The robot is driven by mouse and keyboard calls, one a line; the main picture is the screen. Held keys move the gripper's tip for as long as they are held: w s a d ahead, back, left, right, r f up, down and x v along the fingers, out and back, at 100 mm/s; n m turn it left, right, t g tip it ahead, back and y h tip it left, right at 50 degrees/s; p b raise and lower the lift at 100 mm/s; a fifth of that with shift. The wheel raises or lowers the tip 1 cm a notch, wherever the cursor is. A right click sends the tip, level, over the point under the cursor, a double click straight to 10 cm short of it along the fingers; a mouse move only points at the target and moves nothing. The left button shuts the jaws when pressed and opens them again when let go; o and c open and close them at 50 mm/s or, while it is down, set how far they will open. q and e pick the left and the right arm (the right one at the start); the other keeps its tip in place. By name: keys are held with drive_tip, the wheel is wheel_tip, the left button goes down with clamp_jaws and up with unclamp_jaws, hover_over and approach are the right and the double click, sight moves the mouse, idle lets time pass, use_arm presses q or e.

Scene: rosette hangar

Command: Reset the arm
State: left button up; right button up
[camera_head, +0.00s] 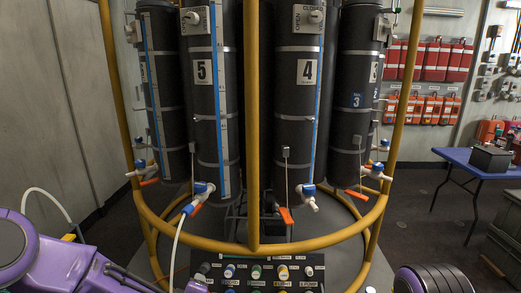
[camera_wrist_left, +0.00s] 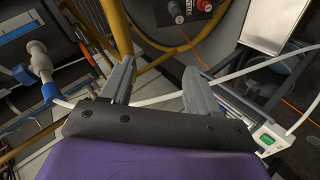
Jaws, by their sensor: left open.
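My left arm (camera_head: 45,262), purple, comes in at the lower left of the head view. My left gripper (camera_wrist_left: 160,66) shows in the left wrist view with its two grey fingers apart, so it is open. A white hose (camera_wrist_left: 230,72) runs across behind the fingers; I cannot tell how close it is. I see nothing clamped between the fingers. My right arm (camera_head: 432,279) shows only as a ribbed dark purple part at the lower right edge; its gripper is out of view.
Dark cylinders, including number 5 (camera_head: 207,120) and number 4 (camera_head: 300,125), stand inside a yellow frame (camera_head: 252,150). A control panel (camera_head: 258,272) with several knobs is at the bottom centre. A blue table (camera_head: 462,160) stands right. White hoses hang near my left arm.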

use_arm(q)
drive_tip(key=s+a+f+m+g, duration=0.2)
drive_tip(key=s+a+f, duration=0.2)
drive_tip(key=s, duration=0.7)
drive_tip(key=s+a+f+m+g, duration=0.3)
drive_tip(key=s+f, duration=0.6)
drive_tip(key=s, duration=0.3)
drive_tip(key=s+a+f+m+g+y, duration=0.1)
drive_tip(key=s+a+f, duration=0.4)
drive_tip(key=s, duration=0.6)
wheel_tip(320, 180, down, 2)
drive_tip(key=shift+s+a+f+m+g, duration=0.1)
drive_tip(key=shift+s+a+m+g, duration=0.15)
drive_tip(key=shift+m+g, duration=0.7)
